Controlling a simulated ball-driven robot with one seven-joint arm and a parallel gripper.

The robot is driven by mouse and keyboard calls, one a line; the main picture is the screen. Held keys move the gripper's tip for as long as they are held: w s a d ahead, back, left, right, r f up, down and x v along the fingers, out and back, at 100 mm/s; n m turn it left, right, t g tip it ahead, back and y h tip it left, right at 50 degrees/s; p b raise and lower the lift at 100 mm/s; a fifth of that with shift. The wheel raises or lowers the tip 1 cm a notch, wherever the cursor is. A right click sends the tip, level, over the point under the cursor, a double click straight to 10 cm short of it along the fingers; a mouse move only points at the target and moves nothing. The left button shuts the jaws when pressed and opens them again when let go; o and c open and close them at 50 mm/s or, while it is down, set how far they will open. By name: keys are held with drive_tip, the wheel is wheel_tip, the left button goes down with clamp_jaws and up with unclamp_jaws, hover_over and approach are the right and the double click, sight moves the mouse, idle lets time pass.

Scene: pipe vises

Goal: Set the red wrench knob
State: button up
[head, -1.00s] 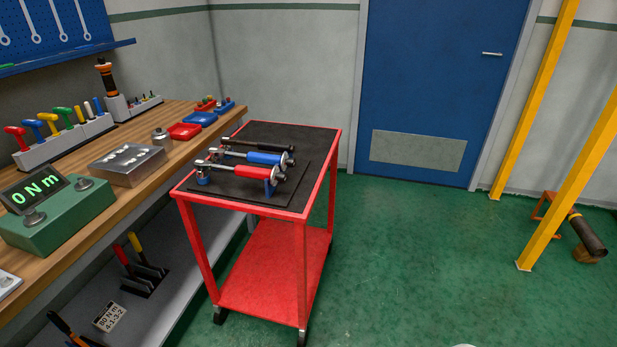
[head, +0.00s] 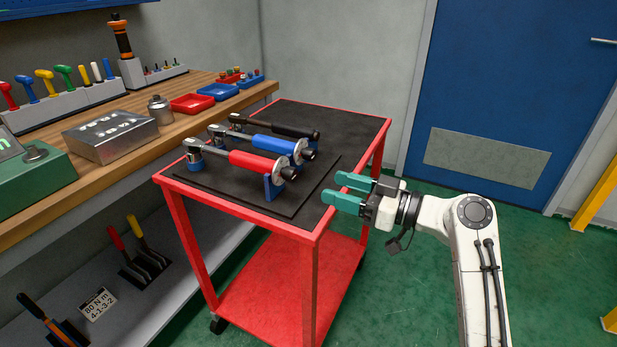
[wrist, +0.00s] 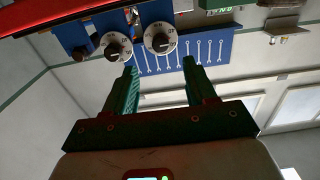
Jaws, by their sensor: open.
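The red wrench (head: 255,164) lies on blue supports on the cart's black top. The wrist view is upside down. It shows two round numbered dials beyond the fingertips (wrist: 160,74); the right one (wrist: 160,38) appears to be the red wrench's knob. The red handle is mostly hidden there.
The blue wrench (head: 275,145) and a black wrench (head: 280,127) lie just behind the red one. The red cart's rim (head: 240,215) passes below the fingers. The workbench (head: 200,85) stands left of the cart. Green floor (head: 405,285) is open to the right.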

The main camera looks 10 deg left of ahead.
sight(295, 176)
drive_tip(key=x, duration=0.8)
drive_tip(key=shift+w+a+f, duration=0.1)
drive_tip(key=shift+a, duration=0.25)
clamp_jaws()
drive_tip(key=shift+m, duration=0.3)
drive_tip(key=m+p, duration=0.2)
drive_tip(key=m, duration=0.3)
drive_tip(key=shift+p, duration=0.35)
drive_tip(key=m+p, duration=0.3)
drive_tip(key=m, duration=0.3)
idle(0.5)
